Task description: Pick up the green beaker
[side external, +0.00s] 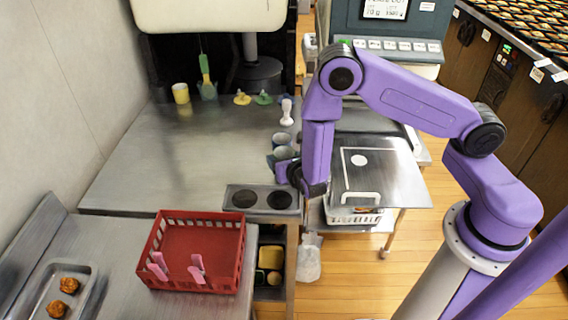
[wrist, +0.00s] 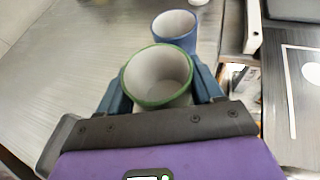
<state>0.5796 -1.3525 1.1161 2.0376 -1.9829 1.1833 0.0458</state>
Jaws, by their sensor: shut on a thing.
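The green beaker (wrist: 158,78), white inside with a green rim, stands upright between the fingers of my gripper (wrist: 160,92) in the wrist view. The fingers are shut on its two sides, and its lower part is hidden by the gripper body. In the side external view my gripper (side external: 282,166) is low at the right edge of the steel counter, with the green beaker (side external: 283,152) partly hidden at its fingers. I cannot tell whether its base touches the counter.
A blue beaker (wrist: 176,28) stands just beyond the green one. A white object (side external: 287,112) stands behind them. A grey two-hole holder (side external: 262,198) lies in front of my gripper. A red basket (side external: 200,240) is at the front left. The counter's middle (side external: 190,160) is clear.

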